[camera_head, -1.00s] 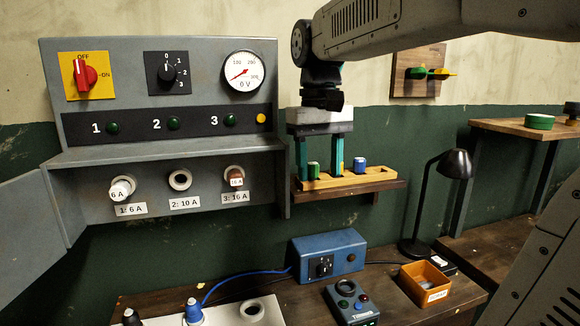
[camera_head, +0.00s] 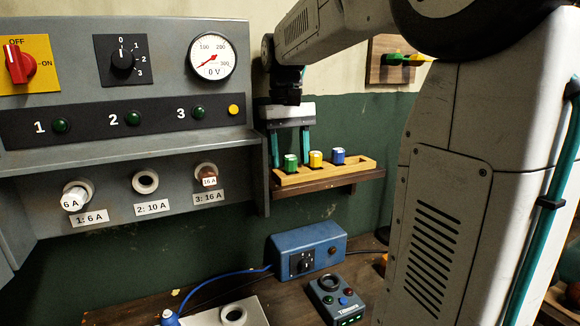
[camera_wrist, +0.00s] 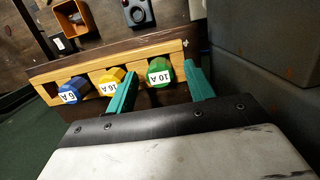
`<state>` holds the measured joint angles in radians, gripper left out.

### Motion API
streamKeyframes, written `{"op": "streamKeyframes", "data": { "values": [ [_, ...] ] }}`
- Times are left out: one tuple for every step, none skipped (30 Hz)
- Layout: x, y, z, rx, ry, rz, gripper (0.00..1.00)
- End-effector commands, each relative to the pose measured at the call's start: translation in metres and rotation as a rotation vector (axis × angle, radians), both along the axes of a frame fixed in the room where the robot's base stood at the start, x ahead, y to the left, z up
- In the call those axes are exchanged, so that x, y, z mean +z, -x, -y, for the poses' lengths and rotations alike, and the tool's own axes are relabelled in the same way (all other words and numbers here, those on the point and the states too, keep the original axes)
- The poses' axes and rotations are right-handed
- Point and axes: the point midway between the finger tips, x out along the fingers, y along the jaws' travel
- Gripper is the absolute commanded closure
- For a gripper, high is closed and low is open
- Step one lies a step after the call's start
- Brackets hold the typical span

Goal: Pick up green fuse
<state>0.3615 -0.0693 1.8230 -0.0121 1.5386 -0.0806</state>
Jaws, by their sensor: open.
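The green fuse (camera_head: 291,162) stands in the wooden rack (camera_head: 318,174) on a small wall shelf, at the rack's left end. In the wrist view the green fuse (camera_wrist: 159,71), labelled 10 A, lies between my two teal fingers. My gripper (camera_head: 291,150) is open, pointing down above the rack. One finger is to the left of the green fuse, beside the yellow fuse, and the other is to its right in the wrist view (camera_wrist: 162,85). I cannot tell whether either finger touches a fuse. The yellow fuse (camera_head: 315,159) and the blue fuse (camera_head: 338,156) stand in the same rack.
The grey fuse panel (camera_head: 120,160) is close on the left of my gripper. My arm covers the right side of the head view.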

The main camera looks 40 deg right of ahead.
Motion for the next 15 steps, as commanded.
{"op": "streamKeyframes", "data": {
  "values": [
    [-0.0032, 0.0006, -0.0001, 0.0, 0.0, 0.001, 0.47],
    [-0.0045, 0.0009, -0.0002, 0.0, 0.0, 0.001, 0.47],
    [-0.0056, 0.001, -0.0002, 0.0, 0.0, 0.001, 0.47],
    [-0.0059, 0.0011, -0.0002, 0.0, 0.0, 0.001, 0.47],
    [-0.0059, 0.0011, -0.0002, 0.0, 0.0, 0.001, 0.47],
    [-0.0057, 0.001, -0.0002, 0.0, 0.0, 0.001, 0.47],
    [-0.0057, 0.001, -0.0002, 0.0, 0.0, 0.001, 0.47],
    [-0.0056, 0.0009, -0.0002, 0.0, 0.0, 0.001, 0.47],
    [-0.0056, 0.0009, -0.0002, 0.0, 0.0, 0.001, 0.5],
    [-0.0056, 0.0009, -0.0002, 0.0, 0.0, 0.001, 0.58],
    [-0.0055, 0.0009, -0.0002, 0.0, 0.0, 0.001, 0.66],
    [-0.0055, 0.0009, -0.0002, 0.0, 0.0, 0.001, 0.78],
    [-0.0055, 0.0009, -0.0002, 0.0, 0.0, 0.001, 0.86],
    [-0.0055, 0.0009, -0.0002, 0.0, 0.0, 0.001, 0.93],
    [-0.0055, 0.0009, -0.0002, 0.0, 0.0, 0.001, 0.93]
  ]
}}
